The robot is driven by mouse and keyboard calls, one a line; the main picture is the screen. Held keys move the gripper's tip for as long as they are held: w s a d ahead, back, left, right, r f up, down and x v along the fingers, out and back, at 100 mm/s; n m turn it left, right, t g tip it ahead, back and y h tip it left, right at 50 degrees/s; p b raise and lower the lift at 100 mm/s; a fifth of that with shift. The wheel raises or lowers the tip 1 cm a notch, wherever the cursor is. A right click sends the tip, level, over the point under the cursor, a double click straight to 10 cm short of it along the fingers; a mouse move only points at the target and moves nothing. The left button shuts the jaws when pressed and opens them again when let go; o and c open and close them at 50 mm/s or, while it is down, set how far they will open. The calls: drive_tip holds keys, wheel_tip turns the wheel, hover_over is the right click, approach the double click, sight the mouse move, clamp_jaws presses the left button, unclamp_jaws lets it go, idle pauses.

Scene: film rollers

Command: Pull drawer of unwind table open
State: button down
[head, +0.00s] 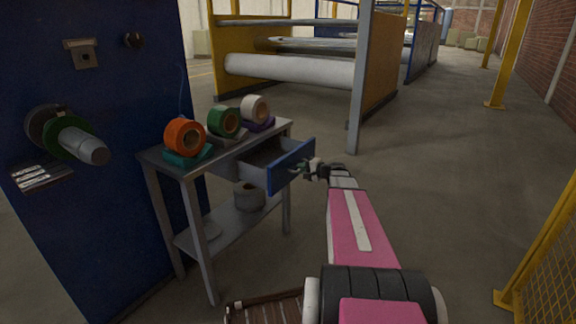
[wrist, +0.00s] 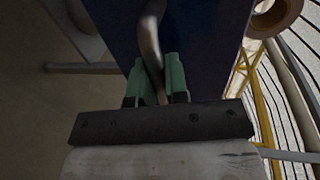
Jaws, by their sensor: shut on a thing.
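The unwind table (head: 160,160) is a grey metal table with a lower shelf, left of centre in the head view. Its drawer (head: 290,158) has a blue front and stands pulled out toward the right, with its inside showing. My gripper (head: 303,167) is at the drawer front. In the wrist view the green fingers of my gripper (wrist: 161,80) are shut on a curved metal handle (wrist: 150,42). The blue drawer front (wrist: 205,40) fills the view behind the handle. The inside of the drawer looks empty, but part of it is hidden.
Orange (head: 184,138), green (head: 223,122) and white (head: 255,109) rolls stand on the tabletop. A grey roll (head: 249,196) is on the lower shelf. A blue machine panel (head: 100,200) with a spindle (head: 85,146) stands left. Floor to the right is clear up to a yellow mesh fence (head: 550,250).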

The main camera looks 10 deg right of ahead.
drive_tip(key=shift+f+v, duration=0.25)
drive_tip(key=shift+v, duration=0.85)
drive_tip(key=shift+f+v, duration=0.2)
drive_tip(key=shift+v, duration=0.95)
drive_tip(key=shift+d, duration=0.1)
drive_tip(key=c, duration=1.1)
unclamp_jaws()
drive_tip(key=shift+c, duration=0.2)
drive_tip(key=v, duration=1.1)
